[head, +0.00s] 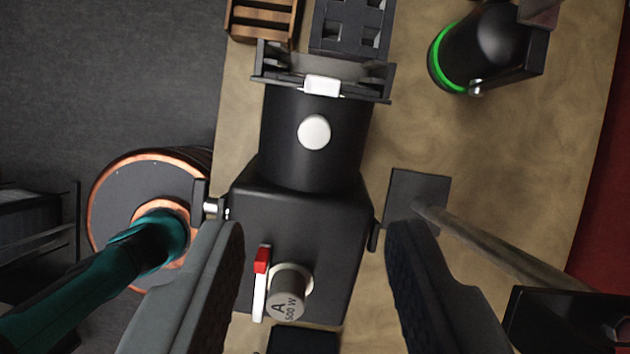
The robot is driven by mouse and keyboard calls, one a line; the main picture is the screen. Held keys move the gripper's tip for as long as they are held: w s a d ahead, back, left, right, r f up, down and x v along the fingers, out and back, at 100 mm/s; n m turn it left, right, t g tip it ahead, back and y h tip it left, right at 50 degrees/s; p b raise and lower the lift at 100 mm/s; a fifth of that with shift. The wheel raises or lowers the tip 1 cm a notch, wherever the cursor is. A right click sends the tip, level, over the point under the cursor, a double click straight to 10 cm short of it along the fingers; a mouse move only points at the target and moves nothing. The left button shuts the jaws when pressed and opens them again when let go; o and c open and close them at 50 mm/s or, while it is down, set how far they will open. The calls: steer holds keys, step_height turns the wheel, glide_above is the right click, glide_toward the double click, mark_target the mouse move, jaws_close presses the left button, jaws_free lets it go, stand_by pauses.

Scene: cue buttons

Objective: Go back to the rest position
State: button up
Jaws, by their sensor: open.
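My gripper (316,232) is open, with its two dark-padded fingers reaching up from the bottom edge and nothing held between them. A black machine (300,205) shows between and beyond the fingers. It has a round white button (314,132), a metal knob (286,295) marked "A 500 W", and a white lever with a red end (261,275) beside the knob. The fingers overlap the lower sides of the machine in the picture; I cannot tell how far above it they are. No rest position is marked in view.
A wooden table (520,160) carries the machine. A slanting rod rises from a dark square plate (408,188) at right. A copper-rimmed round piece (110,190) with a teal handle (125,255) is at left.

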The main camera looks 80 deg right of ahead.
steer(key=s+d+f+m+t, duration=0.35)
steer(key=d+m+t, duration=0.2)
steer(key=d, duration=0.45)
steer(key=s+d+f+m+t, duration=0.2)
steer(key=d+f+m+t, duration=0.35)
steer(key=d, duration=0.45)
steer(key=s+d+f+m+t+h, duration=0.4)
steer(key=s+d+f+m+t, duration=0.2)
steer(key=s+d+f, duration=0.5)
step_height(320, 180, down, 2)
steer(key=shift+s+d+f+m+t+h, duration=0.3)
steer(key=shift+s+d+m, duration=0.1)
steer(key=shift+s+m, duration=0.5)
steer(key=shift+w, duration=0.15)
